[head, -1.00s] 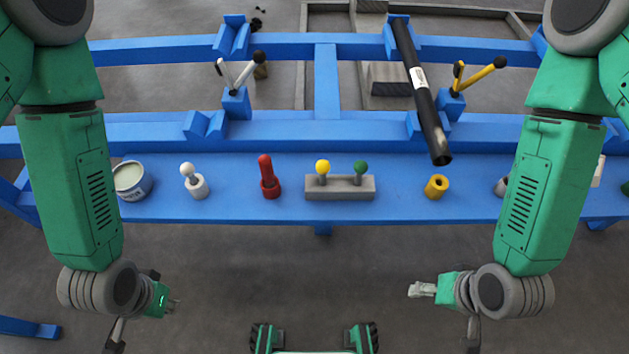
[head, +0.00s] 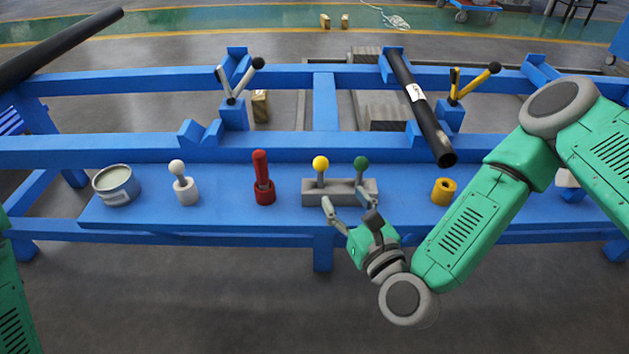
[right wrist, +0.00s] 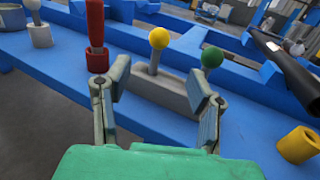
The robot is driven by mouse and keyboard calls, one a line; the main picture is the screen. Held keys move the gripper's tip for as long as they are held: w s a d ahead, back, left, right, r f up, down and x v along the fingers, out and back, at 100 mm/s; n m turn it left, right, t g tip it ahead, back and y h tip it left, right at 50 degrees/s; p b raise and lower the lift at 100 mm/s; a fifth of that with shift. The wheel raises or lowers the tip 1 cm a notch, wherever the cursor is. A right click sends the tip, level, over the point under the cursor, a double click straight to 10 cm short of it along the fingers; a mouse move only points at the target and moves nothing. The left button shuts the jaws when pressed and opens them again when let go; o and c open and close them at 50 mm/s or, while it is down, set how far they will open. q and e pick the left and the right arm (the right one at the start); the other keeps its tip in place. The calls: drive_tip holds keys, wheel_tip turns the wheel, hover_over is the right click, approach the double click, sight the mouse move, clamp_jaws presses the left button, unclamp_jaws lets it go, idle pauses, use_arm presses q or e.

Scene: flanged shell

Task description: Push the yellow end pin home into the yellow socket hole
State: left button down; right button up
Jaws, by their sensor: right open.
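The yellow-topped end pin (head: 320,165) stands upright in a grey block (head: 340,199), to the left of a green-topped pin (head: 361,166). The yellow socket (head: 443,191) stands on the blue shelf to the right of the block, with a dark hole in its top. My right gripper (head: 342,200) is open and empty at the front of the block. In the right wrist view the yellow pin (right wrist: 158,40) shows between and beyond the fingers of my right gripper (right wrist: 157,95), apart from them. My left gripper is out of view.
A red pin (head: 261,170) in its red socket and a white pin (head: 178,168) in its white socket stand to the left, with a tin (head: 116,186) beyond them. A black tube (head: 425,108) slopes down near the yellow socket.

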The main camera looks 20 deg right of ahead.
sight(324, 167)
drive_tip(key=w, duration=0.4)
drive_tip(key=w+b, duration=0.1)
drive_tip(key=w, duration=0.1)
drive_tip(key=shift+w+a, duration=0.1)
drive_tip(key=shift+a, duration=0.25)
drive_tip(key=w, duration=0.1)
drive_tip(key=w+b, duration=0.1)
drive_tip(key=w, duration=0.1)
drive_tip(key=w+b, duration=0.1)
drive_tip(key=w, duration=0.1)
drive_tip(key=shift+w+a+r, duration=0.1)
drive_tip(key=shift+a+r, duration=0.1)
drive_tip(key=shift+a, duration=0.15)
clamp_jaws()
